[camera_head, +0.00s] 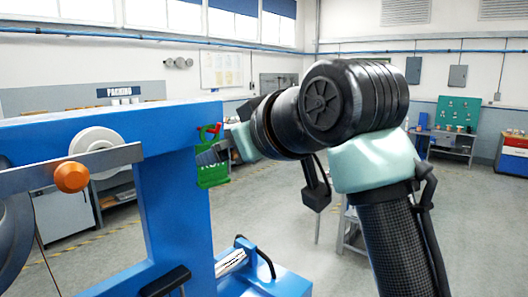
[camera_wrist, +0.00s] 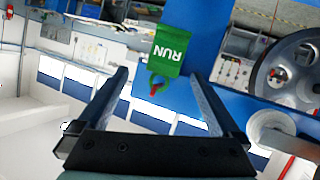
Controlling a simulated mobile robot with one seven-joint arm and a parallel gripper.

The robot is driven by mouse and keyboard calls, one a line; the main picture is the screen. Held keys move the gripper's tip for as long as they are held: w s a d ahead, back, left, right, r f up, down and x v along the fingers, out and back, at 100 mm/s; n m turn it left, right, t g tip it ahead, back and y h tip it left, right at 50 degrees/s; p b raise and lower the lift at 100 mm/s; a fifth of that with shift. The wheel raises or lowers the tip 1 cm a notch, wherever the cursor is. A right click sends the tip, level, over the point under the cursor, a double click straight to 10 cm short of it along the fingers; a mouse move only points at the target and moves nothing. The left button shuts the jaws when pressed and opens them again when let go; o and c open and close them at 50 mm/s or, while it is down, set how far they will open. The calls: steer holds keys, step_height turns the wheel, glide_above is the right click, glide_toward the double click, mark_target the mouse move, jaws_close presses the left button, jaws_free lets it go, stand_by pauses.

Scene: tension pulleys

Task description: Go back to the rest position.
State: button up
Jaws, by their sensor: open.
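A green tag (camera_head: 212,172) with white lettering hangs at the right end of the blue machine frame (camera_head: 180,190), with a red hook-like piece (camera_head: 209,132) at its top. In the wrist view the tag (camera_wrist: 168,50) reads RUN and its red piece (camera_wrist: 157,84) points toward me. My gripper (camera_wrist: 158,80) is open, its two dark fingers spread on either side of the tag in the picture. Nothing is held between them. In the head view my arm reaches left toward the tag, and the fingers are mostly hidden there.
The machine carries a white roller (camera_head: 95,142), an orange knob (camera_head: 72,177) on a grey bar and a large dark wheel (camera_wrist: 290,70). A bench (camera_head: 455,143) stands at the back right. The floor right of the machine is largely clear.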

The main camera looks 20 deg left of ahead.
steer(key=s+d+m+t+h+b, duration=0.5)
steer(key=s+d+m+t+b, duration=0.1)
steer(key=d+t, duration=0.3)
steer(key=s+d+f+m+t+h+b, duration=0.1)
steer(key=s+d+m+t+h+b, duration=0.4)
steer(key=s+d+m+t+b, duration=0.1)
steer(key=s+d+t+b, duration=0.1)
steer(key=s+d+t, duration=0.1)
steer(key=d+t, duration=0.1)
steer(key=shift+s+d+f+m+t, duration=0.15)
steer(key=shift+s+d+m+t, duration=0.15)
steer(key=shift+d, duration=0.15)
steer(key=shift+w, duration=0.1)
